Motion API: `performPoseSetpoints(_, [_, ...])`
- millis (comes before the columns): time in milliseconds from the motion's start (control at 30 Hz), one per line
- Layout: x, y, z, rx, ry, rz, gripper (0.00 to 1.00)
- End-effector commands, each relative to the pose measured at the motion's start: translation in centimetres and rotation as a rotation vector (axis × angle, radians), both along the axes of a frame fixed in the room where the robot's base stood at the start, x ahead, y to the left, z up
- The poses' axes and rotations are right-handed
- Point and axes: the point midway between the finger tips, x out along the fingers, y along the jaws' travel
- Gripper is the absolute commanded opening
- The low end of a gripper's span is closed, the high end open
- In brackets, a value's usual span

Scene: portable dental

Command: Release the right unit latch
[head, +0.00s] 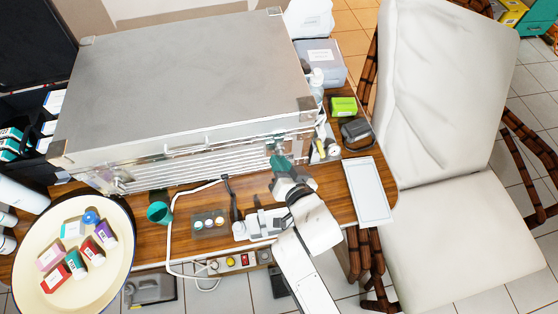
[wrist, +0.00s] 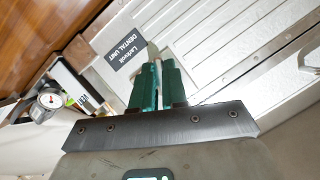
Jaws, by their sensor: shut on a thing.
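The dental unit is a large silver metal case (head: 180,80) lying on the wooden table. Its front edge faces me, with a latch near each end. My gripper (head: 281,160) reaches the right part of the case's front. In the wrist view, the green fingers (wrist: 158,82) are close together around a small pale metal piece, the right unit latch (wrist: 153,52). The fingers hide most of it, so its exact position is hard to tell. A black "DENTAL UNIT" label (wrist: 126,52) is beside it.
A pressure gauge (head: 333,151) stands right of my gripper, and a white tray (head: 368,190) lies beyond it. A white hose (head: 170,235), a green cup (head: 159,212) and a small dark tray (head: 209,222) sit in front of the case. A round basin (head: 35,245) is at left.

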Motion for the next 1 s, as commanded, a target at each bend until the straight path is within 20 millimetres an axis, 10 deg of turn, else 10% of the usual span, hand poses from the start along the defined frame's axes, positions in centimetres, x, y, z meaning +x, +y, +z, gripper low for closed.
performPoseSetpoints(1000, [0.44,-0.79,0.30,-0.491,-0.149,-0.007,0.00])
